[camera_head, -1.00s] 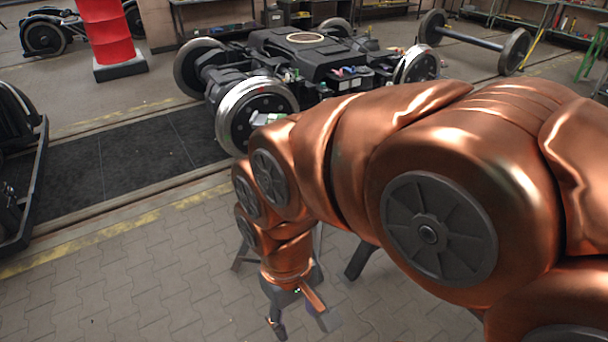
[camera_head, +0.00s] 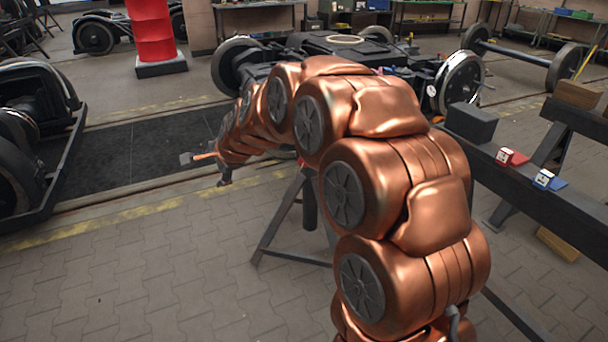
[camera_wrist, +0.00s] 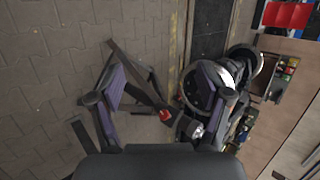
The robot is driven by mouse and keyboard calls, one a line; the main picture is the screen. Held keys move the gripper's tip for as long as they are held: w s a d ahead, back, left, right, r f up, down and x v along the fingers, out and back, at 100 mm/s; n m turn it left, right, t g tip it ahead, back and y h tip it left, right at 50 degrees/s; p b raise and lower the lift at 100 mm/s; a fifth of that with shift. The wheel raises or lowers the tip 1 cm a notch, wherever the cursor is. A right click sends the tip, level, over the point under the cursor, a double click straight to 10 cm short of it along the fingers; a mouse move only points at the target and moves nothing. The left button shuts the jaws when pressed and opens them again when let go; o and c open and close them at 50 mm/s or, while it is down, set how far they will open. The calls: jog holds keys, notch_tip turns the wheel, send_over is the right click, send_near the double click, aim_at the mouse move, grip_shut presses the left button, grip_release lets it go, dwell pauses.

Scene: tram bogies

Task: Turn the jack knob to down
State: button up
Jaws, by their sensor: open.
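I cannot make out the jack knob for certain in either view. My gripper (camera_head: 204,170) is at the end of the outstretched arm, left of centre in the head view, above the floor near the yellow line. In the wrist view my gripper (camera_wrist: 163,82) shows its two fingers spread wide with nothing between them. A small red part (camera_wrist: 166,115) on a dark bar shows between and below the fingertips there; it is too small to identify. My arm hides much of the bogie (camera_head: 335,44) in the head view.
A dark beam (camera_head: 580,190) on trestle legs stands at the right, with a red block (camera_head: 511,157) and a blue block (camera_head: 549,180) on it. A loose wheelset (camera_head: 520,58) lies behind. A red drum (camera_head: 151,30) stands at the back left. Paved floor at front left is clear.

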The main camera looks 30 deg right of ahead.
jog(key=w+d+f+m+t+h+b, duration=0.25)
jog(key=w+d+f+m+b, duration=0.35)
jog(key=w, duration=0.5)
jog(key=m+t+h+b, duration=0.1)
jog(key=m+h+b, duration=1.25)
jog(key=m, duration=0.75)
send_near(303, 162)
jog(key=w+d+y+b, duration=0.1)
jog(key=w+d+b, duration=0.1)
jog(key=d, duration=0.1)
jog(key=shift+w+d+r, duration=0.2)
jog(key=shift+w+d, duration=0.3)
jog(key=shift+d, duration=0.1)
jog(key=shift+w+d+r, duration=0.25)
jog(key=shift+w+d, duration=0.25)
jog(key=shift+d, duration=0.1)
jog(key=shift+x, duration=0.8)
jog(key=shift+p+x, duration=0.8)
jog(key=shift+x, duration=0.45)
